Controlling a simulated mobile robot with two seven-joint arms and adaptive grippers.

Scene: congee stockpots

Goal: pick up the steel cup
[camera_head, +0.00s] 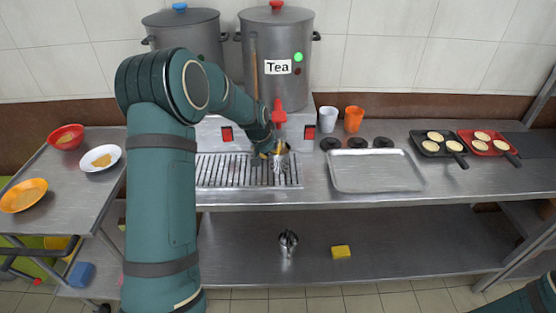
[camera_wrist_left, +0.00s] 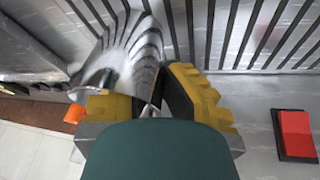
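The shiny steel cup (camera_head: 278,164) is at the drip grate below the tea pot's red tap, right at my left gripper (camera_head: 272,151). In the left wrist view, the fluted steel cup (camera_wrist_left: 135,50) lies across the space between the yellow-and-black fingers of my left gripper (camera_wrist_left: 152,98). The fingers stand apart, with the cup between or just beyond them. Whether both pads press on it cannot be told. My right gripper is out of view; only part of that arm shows at the lower right.
The slotted grate (camera_head: 225,172) lies under the cup. A grey pot marked Tea (camera_head: 276,92) stands behind. White (camera_head: 328,120) and orange (camera_head: 354,119) cups and an empty metal tray (camera_head: 375,172) are to the right. A shiny steel item (camera_head: 288,243) and yellow sponge (camera_head: 341,252) lie on the lower shelf.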

